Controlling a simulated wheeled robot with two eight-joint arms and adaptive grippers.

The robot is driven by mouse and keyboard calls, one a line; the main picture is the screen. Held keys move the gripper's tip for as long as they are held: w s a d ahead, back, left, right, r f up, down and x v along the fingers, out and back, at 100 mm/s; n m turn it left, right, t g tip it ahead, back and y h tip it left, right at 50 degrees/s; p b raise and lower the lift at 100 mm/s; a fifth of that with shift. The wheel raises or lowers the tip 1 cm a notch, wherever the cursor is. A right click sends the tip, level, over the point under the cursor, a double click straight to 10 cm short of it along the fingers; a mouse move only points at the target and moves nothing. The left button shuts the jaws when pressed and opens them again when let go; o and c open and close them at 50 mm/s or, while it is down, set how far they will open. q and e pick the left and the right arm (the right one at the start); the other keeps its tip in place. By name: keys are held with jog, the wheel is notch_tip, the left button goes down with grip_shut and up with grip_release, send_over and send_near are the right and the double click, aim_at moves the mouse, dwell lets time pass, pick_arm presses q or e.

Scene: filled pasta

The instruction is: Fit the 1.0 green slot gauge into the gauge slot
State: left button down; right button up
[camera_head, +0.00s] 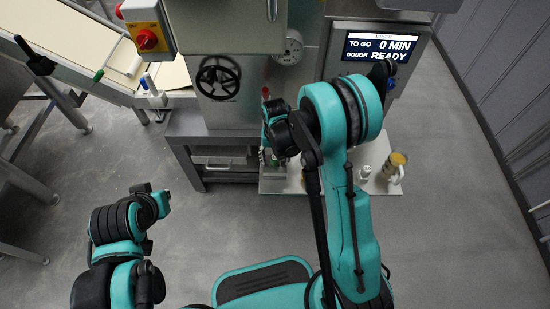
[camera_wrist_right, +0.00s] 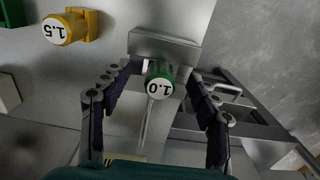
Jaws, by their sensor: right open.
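The 1.0 green slot gauge (camera_wrist_right: 160,82) shows in the right wrist view, its round white end marked 1.0 facing the camera. It is in front of a grey metal block (camera_wrist_right: 165,47); whether it sits in a slot there is hidden behind its handle. My right gripper (camera_wrist_right: 158,122) is open, with one dark finger on each side of the gauge and visible gaps to both. In the head view the right gripper (camera_head: 272,150) is by the machine front, mostly hidden by its arm. My left gripper (camera_head: 158,200) is at lower left, away from the machine; its fingers are unclear.
A yellow 1.5 gauge (camera_wrist_right: 62,30) sits at a yellow holder in the wrist view. A green block (camera_wrist_right: 12,82) is at the left edge. Open floor lies in front.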

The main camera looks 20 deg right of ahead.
jog(key=shift+r+p, duration=2.15)
jog(key=shift+r, duration=1.25)
jog(key=shift+f, duration=0.1)
